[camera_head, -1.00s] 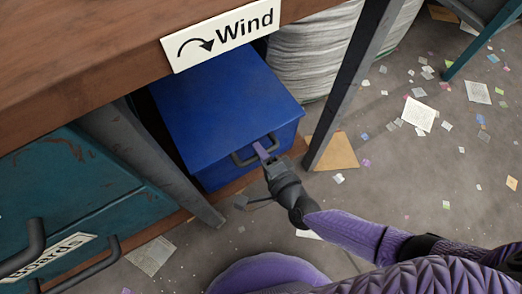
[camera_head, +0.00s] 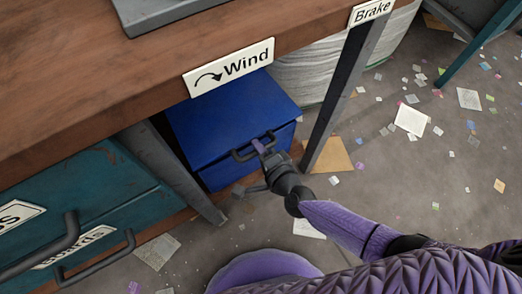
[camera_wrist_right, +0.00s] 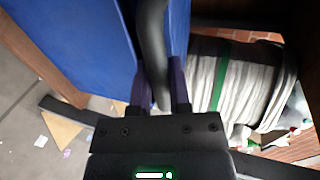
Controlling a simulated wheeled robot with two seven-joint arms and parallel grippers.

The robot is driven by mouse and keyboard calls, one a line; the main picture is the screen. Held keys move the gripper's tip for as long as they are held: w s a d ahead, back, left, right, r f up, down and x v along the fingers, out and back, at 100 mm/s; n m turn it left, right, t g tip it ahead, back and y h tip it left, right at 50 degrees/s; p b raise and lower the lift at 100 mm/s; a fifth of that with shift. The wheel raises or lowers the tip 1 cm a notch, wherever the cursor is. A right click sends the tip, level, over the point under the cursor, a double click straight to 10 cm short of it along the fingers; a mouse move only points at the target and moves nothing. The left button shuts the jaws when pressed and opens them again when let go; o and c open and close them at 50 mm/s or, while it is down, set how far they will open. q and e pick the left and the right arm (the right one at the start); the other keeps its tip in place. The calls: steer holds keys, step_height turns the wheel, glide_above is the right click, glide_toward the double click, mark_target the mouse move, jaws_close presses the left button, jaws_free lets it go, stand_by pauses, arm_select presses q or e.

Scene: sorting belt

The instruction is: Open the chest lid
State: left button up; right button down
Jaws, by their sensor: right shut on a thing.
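The blue chest (camera_head: 230,108) stands on a wooden board under the workbench. A dark bar handle (camera_head: 241,155) sits on its front, near the lid's front edge. My right gripper (camera_head: 261,147) reaches the chest from the front right and is shut on this handle. In the right wrist view the dark handle (camera_wrist_right: 152,45) runs between the two purple fingers (camera_wrist_right: 160,85), beside the blue chest face (camera_wrist_right: 85,45). The lid looks down in the head view; a small gap cannot be told. My left gripper is not in view.
The wooden workbench (camera_head: 90,95) overhangs the chest, with a "Wind" sign (camera_head: 229,67) above it. A grey leg (camera_head: 340,95) stands right of the chest, teal drawers (camera_head: 100,215) at left. A pale wrapped bundle (camera_head: 312,75) lies behind. Paper scraps litter the floor.

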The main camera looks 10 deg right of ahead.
steer(key=shift+w+r+p, duration=0.1)
steer(key=shift+r+p, duration=0.3)
steer(key=shift+r, duration=0.45)
steer(key=shift+r+p, duration=0.35)
steer(key=shift+p, duration=0.05)
arm_select(q)
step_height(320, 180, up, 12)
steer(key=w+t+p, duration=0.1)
steer(key=p, duration=1)
arm_select(e)
steer(key=w+a+r, duration=0.1)
steer(key=w+r, duration=0.2)
steer(key=r, duration=0.4)
steer(key=w+a+r, duration=0.1)
steer(key=w+r, duration=0.2)
steer(key=r, duration=0.4)
steer(key=shift+w+r, duration=0.15)
steer(key=shift+r, duration=0.2)
steer(key=c, duration=0.6)
jaws_free()
steer(key=shift+f, duration=0.1)
